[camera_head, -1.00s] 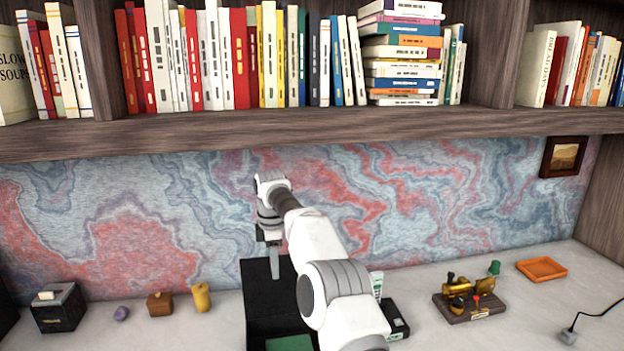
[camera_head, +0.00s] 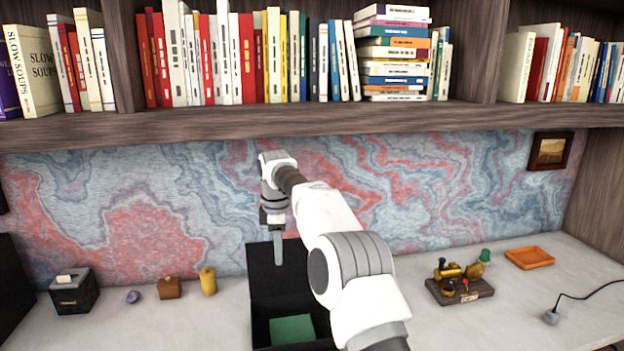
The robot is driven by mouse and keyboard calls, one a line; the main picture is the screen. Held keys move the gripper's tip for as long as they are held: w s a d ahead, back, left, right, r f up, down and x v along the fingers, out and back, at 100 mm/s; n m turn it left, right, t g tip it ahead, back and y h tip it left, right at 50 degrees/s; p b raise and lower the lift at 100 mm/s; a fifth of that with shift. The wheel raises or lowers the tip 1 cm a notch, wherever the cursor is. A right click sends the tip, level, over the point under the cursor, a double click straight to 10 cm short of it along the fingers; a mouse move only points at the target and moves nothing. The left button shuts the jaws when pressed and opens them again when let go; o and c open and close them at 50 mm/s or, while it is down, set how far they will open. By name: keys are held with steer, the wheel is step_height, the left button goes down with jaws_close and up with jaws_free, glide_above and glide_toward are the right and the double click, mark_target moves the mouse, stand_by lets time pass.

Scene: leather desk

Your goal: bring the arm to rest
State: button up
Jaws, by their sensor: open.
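My gripper (camera_head: 278,246) hangs pointing down above the back of an open black box (camera_head: 262,310) on the desk. It appears from the side, so the gap between its fingers hardly shows. I see nothing held in it. My white arm reaches in from the lower right and hides the right part of the box and the desk behind it. A green piece (camera_head: 292,330) lies in the box.
Left of the box stand a yellow cylinder (camera_head: 208,282), a brown block (camera_head: 169,288), a purple stone (camera_head: 133,297) and a dark box (camera_head: 74,292). Right are a brass model (camera_head: 459,282), an orange tray (camera_head: 529,258) and a corded grey piece (camera_head: 551,317). A bookshelf (camera_head: 300,128) overhangs.

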steer(key=s+d+r+m+t+b, duration=0.1)
steer(key=s+d+r+m+t, duration=0.1)
steer(key=s+d+r+m, duration=1)
steer(key=s+d+f+m, duration=0.1)
steer(key=s+d+m, duration=0.1)
steer(key=s, duration=0.8)
steer(key=s+d+f+m+t+b, duration=0.1)
steer(key=s+d, duration=0.4)
steer(key=s, duration=0.5)
steer(key=s+d+f+m+t, duration=0.1)
steer(key=s+d+f+m, duration=0.2)
steer(key=s, duration=0.7)
steer(key=shift+d+f+m, duration=0.15)
steer(key=shift+f+m, duration=0.1)
steer(key=shift+m, duration=0.15)
